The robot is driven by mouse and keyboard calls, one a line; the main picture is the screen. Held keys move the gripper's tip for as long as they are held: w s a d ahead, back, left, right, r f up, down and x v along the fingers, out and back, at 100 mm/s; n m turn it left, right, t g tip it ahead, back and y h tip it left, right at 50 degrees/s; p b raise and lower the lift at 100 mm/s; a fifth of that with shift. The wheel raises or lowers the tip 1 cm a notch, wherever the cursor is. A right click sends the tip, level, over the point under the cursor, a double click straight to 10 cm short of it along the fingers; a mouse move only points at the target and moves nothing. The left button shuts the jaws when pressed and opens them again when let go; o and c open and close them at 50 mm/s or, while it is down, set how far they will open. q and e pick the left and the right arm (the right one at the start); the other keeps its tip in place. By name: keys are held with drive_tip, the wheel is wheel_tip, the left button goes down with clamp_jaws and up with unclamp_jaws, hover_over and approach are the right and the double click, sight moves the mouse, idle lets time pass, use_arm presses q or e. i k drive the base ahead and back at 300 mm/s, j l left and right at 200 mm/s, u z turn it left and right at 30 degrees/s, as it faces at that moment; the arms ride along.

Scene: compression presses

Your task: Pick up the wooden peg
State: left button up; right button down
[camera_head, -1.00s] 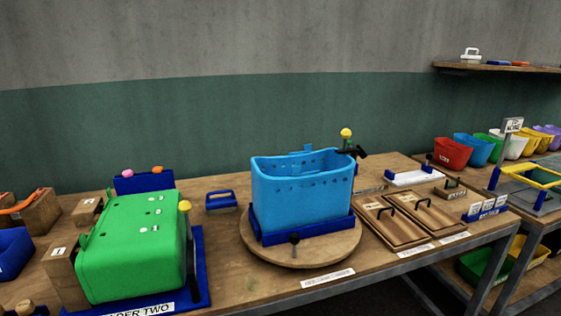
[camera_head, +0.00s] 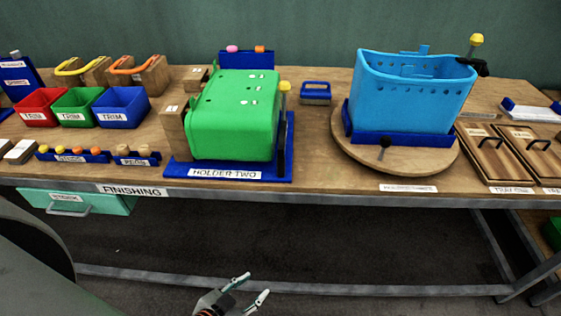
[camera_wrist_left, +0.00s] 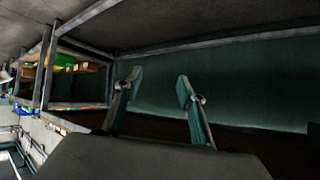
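Two small wooden-coloured round tops, possibly wooden pegs (camera_head: 123,150), show in a short blue rack (camera_head: 138,160) at the front left of the bench in the head view. The rack's label is too small to read surely. My left gripper (camera_head: 252,289) is at the bottom of the head view, below and in front of the bench edge, to the right of the rack and apart from it. Its two fingers are spread with nothing between them. The left wrist view also shows its open, empty fingers (camera_wrist_left: 158,85). My right gripper is not in view.
A longer blue rack (camera_head: 75,156) with orange and yellow tops stands left of the short one. Red (camera_head: 43,107), green (camera_head: 80,108) and blue bins (camera_head: 121,109) stand behind. The green part in holder two (camera_head: 236,118) is to the right. A green drawer (camera_head: 75,202) hangs below.

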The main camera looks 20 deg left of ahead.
sight(123, 150)
drive_tip(key=u, duration=1.75)
